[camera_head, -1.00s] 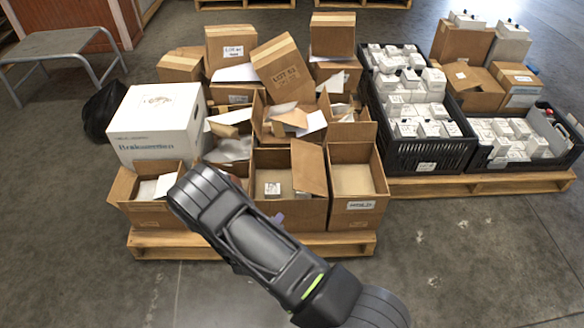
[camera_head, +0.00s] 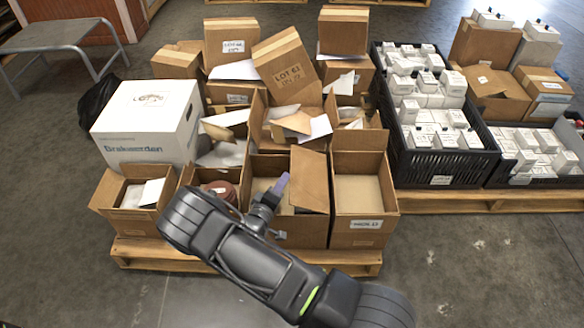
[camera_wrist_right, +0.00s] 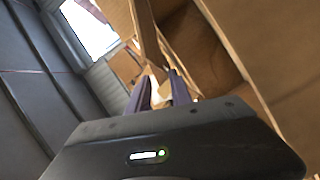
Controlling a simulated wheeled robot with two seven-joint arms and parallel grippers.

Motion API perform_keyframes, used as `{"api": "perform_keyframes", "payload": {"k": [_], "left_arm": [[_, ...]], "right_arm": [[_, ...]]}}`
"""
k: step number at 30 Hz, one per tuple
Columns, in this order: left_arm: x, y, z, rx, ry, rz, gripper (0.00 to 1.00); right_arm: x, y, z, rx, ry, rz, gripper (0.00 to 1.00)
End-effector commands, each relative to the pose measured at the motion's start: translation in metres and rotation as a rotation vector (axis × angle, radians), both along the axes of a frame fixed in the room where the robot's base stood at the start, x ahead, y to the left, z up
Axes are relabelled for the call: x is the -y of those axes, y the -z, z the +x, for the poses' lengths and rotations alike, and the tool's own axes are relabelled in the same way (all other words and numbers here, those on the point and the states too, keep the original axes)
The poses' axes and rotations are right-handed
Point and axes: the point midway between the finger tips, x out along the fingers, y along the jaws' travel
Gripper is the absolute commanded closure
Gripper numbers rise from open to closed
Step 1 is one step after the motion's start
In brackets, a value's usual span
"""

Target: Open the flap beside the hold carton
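The hold carton, which I take to be the front right one with a white label (camera_head: 366,224), stands open on the pallet; the label's text is too small to read surely. A brown flap (camera_head: 309,182) stands tilted beside it, over the right part of the open middle carton (camera_head: 300,232). My right gripper (camera_head: 281,184) is over the middle carton, close to the flap's left edge. In the right wrist view its two purplish fingers (camera_wrist_right: 158,90) are apart. A thin cardboard edge (camera_wrist_right: 148,35) lies just beyond the fingertips; I cannot tell whether they touch it. My left gripper is out of view.
A white box (camera_head: 148,125) and a small open carton (camera_head: 130,205) stand at the left. Taller cartons, one tilted (camera_head: 285,68), stand behind. A black crate (camera_head: 440,165) with white boxes is at the right. The floor in front of the pallet (camera_head: 190,257) is clear.

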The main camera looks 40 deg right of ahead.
Motion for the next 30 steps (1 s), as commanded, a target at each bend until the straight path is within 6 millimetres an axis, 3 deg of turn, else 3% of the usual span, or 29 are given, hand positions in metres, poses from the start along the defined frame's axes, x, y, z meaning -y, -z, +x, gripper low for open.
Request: {"api": "perform_keyframes", "payload": {"k": [5, 18, 30], "left_arm": [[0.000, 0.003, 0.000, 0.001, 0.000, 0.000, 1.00], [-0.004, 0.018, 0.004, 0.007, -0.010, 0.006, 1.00], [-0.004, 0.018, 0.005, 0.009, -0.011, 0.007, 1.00]], "right_arm": [[0.008, 0.003, 0.004, 0.000, 0.003, 0.001, 0.75], [0.060, 0.012, 0.036, 0.000, 0.002, 0.001, 0.75], [0.066, 0.012, 0.040, -0.001, 0.001, 0.001, 0.76]]}}
